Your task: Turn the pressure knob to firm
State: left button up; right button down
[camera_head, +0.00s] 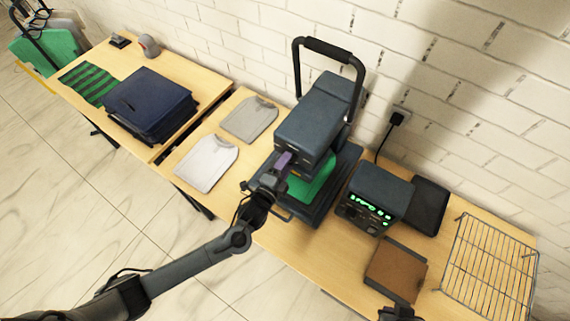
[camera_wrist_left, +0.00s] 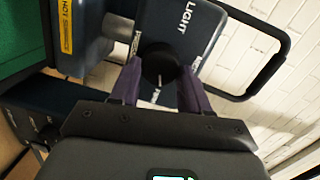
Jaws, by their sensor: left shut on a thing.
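The heat press (camera_head: 312,115) stands on the table with its black lift handle raised. Its pressure knob (camera_wrist_left: 160,64) is round and black, on a dark face with a large LIGHT label (camera_wrist_left: 186,18). Smaller labels beside the knob are partly covered and hard to read. My left gripper (camera_head: 284,163) is at the front of the press head. In the left wrist view, its two purple fingers (camera_wrist_left: 158,76) are shut on the knob's sides. A thin white mark shows below the knob, between the fingers. A dark part, likely my right gripper (camera_head: 400,312), shows at the bottom edge, its fingers unclear.
Green cloth (camera_head: 313,186) lies under the press head. A control box (camera_head: 378,190) with green digits stands right of the press, beside a brown pad (camera_head: 396,268) and wire rack (camera_head: 490,268). Shirts (camera_head: 206,162) lie left. A yellow HOT SURFACE label (camera_wrist_left: 65,25) is close by.

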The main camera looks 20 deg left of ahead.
pick_arm(q)
jog(key=o, duration=1)
jog(key=shift+o, duration=0.2)
jog(key=s+a+b, duration=0.1)
jog(key=s, duration=0.9)
jog(key=shift+s+a+r+b, duration=0.15)
jog(key=shift+s+r+b, duration=0.15)
jog(key=shift+s+r, duration=0.05)
